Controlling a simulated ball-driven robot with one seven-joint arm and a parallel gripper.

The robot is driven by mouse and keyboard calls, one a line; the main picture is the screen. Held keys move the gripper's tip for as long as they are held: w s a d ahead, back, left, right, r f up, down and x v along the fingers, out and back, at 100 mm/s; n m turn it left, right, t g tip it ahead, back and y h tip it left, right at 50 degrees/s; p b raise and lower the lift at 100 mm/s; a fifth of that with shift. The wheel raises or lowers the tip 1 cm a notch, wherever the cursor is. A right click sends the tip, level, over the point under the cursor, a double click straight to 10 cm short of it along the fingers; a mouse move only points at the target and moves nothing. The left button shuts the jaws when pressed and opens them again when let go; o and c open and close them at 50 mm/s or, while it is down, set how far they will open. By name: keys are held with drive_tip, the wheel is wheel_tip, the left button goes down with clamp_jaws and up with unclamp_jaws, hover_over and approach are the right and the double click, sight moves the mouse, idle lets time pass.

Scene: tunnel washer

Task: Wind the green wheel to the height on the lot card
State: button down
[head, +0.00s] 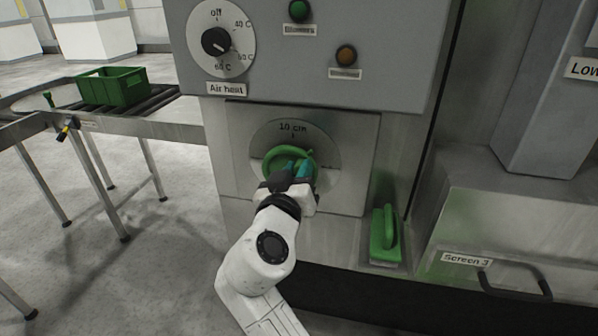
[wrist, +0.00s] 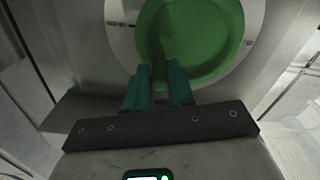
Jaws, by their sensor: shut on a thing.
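The green wheel (head: 276,158) is on the front of the grey machine, in the middle of a round pale dial plate (head: 326,160). The dial reads "10 cm" at its top. My gripper (head: 297,169) reaches the wheel from below and is shut on its lower right part. In the wrist view the green wheel (wrist: 190,38) fills the top middle, and the two teal fingers of my gripper (wrist: 159,75) meet its lower edge. The fingers hide part of the wheel. I cannot make out a lot card in either view.
Above are an "Air heat" knob (head: 216,41), a green button (head: 299,11) and an amber button (head: 346,55). A green handled block (head: 386,238) stands on the ledge at right, near the "Screen 3" drawer (head: 505,235). A green crate (head: 113,87) sits on the left roller conveyor.

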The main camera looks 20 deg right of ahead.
sight(288, 156)
drive_tip(key=n, duration=0.2)
drive_tip(key=w+a+r+n+p, duration=0.1)
drive_tip(key=n, duration=0.1)
drive_tip(key=shift+a, duration=0.15)
drive_tip(key=shift+w+a+r+n+p, duration=0.1)
drive_tip(key=shift+w+a+n+p, duration=0.2)
drive_tip(key=shift+n, duration=0.65)
drive_tip(key=shift+w+a+n+p, duration=0.1)
drive_tip(key=shift+a+n+p, duration=0.25)
drive_tip(key=shift+n, duration=0.6)
drive_tip(key=c, duration=1)
unclamp_jaws()
drive_tip(key=shift+o, duration=0.2)
drive_tip(key=shift+s, duration=0.15)
drive_tip(key=b+v, duration=0.1)
drive_tip(key=v, duration=0.9)
drive_tip(key=shift+s+a+b, duration=0.15)
drive_tip(key=shift+s+b, duration=0.1)
drive_tip(key=shift+b, duration=0.15)
